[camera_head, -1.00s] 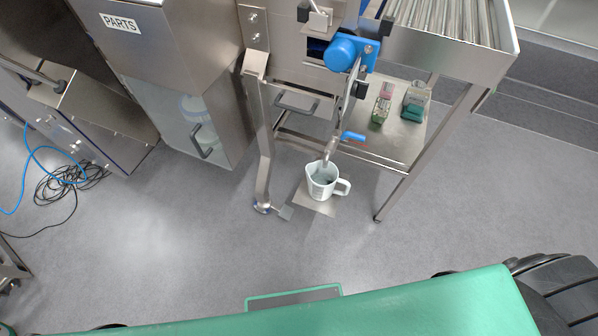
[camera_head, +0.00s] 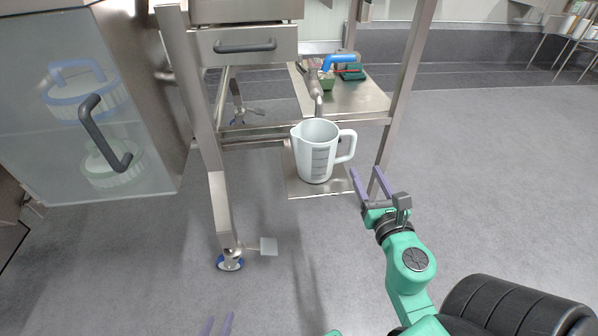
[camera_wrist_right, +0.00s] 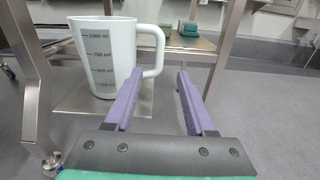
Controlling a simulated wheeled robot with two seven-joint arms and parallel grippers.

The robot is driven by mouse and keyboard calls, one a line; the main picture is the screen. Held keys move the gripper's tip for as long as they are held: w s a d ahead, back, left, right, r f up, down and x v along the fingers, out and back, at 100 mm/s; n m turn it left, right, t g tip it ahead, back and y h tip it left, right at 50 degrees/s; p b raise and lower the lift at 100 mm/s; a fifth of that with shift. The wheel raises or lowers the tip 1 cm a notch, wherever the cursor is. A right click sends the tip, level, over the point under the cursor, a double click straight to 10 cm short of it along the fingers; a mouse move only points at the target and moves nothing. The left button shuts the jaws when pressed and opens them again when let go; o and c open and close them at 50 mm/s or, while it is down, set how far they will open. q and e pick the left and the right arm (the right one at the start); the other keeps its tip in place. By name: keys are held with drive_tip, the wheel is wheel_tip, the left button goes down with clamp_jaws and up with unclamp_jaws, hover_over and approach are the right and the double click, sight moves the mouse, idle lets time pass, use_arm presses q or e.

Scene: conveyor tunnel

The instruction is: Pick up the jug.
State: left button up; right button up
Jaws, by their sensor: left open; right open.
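The jug (camera_head: 315,152) is white and translucent with dark volume marks and a handle on its right side. It stands upright on a small metal shelf (camera_head: 318,189) under a tap (camera_head: 315,85) with a blue lever. My right gripper (camera_head: 366,173) is open and empty, just right of the jug and near its handle. In the right wrist view the jug (camera_wrist_right: 103,55) is ahead and to the left, and its handle is beyond the open fingers (camera_wrist_right: 155,82), apart from them. Only the fingertips of my left gripper (camera_head: 217,322) show at the bottom edge, open and empty.
Metal frame legs (camera_head: 208,150) stand left and right of the jug. A lower shelf (camera_head: 365,98) behind holds small green items (camera_head: 348,72). A cabinet with a clear door (camera_head: 95,150) is at left. The floor in front is free.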

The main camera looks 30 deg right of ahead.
drive_tip(key=p+x, duration=0.3)
drive_tip(key=x, duration=1.1)
drive_tip(key=shift+w+p, duration=0.2)
drive_tip(key=shift+p, duration=0.2)
use_arm(q)
drive_tip(key=shift+g, duration=0.3)
wheel_tip(320, 180, up, 4)
drive_tip(key=shift+a+r, duration=0.1)
drive_tip(key=shift+r, duration=0.15)
use_arm(e)
clamp_jaws()
drive_tip(key=shift+r, duration=0.1)
